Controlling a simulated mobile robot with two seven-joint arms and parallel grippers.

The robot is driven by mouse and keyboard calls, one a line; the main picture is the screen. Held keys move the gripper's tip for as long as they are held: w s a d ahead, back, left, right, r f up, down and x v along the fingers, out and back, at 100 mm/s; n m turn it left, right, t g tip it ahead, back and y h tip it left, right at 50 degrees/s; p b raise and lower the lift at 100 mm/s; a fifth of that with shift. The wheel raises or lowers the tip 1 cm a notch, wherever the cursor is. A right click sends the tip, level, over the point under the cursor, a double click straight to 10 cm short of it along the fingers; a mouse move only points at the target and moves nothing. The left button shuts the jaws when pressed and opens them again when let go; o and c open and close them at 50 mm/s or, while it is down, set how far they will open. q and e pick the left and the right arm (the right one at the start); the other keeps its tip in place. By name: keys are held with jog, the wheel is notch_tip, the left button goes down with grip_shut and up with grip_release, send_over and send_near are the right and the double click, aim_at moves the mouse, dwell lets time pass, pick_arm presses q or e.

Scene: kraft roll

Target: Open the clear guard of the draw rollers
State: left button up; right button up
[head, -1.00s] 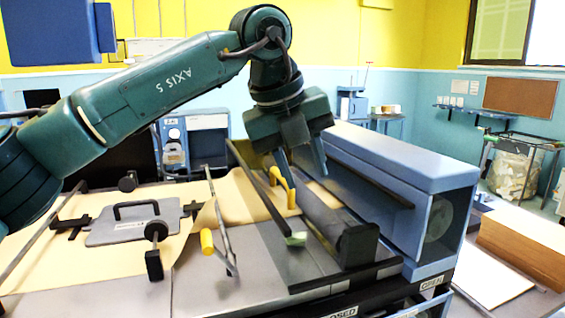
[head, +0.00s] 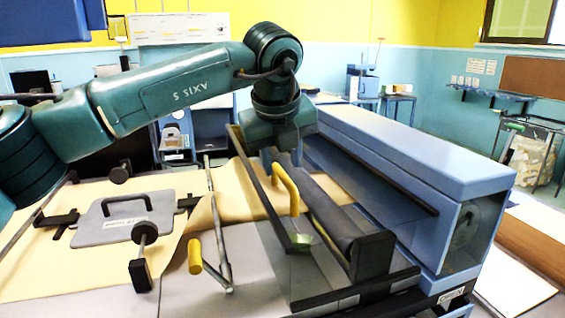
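The clear guard (head: 302,268) of the draw rollers shows as a see-through panel along a dark bar, with a yellow handle (head: 286,188) on it. The dark roller (head: 330,212) lies just right of it. The guard appears down beside the roller. My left gripper (head: 282,160) points down at the far end of the handle. Its two fingers look apart, one on each side of the handle's top. I cannot tell whether they touch it. My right gripper is not in view.
A long blue housing (head: 420,160) stands right of the roller, with an OPEN label (head: 451,294) below its near end. Brown paper (head: 95,275) covers the table's left, under a grey plate with a black handle (head: 125,220). A yellow-ended lever (head: 195,256) stands left of the guard.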

pick_arm(q)
jog(key=shift+x, duration=1.3)
jog(key=shift+c, duration=0.4)
grip_shut()
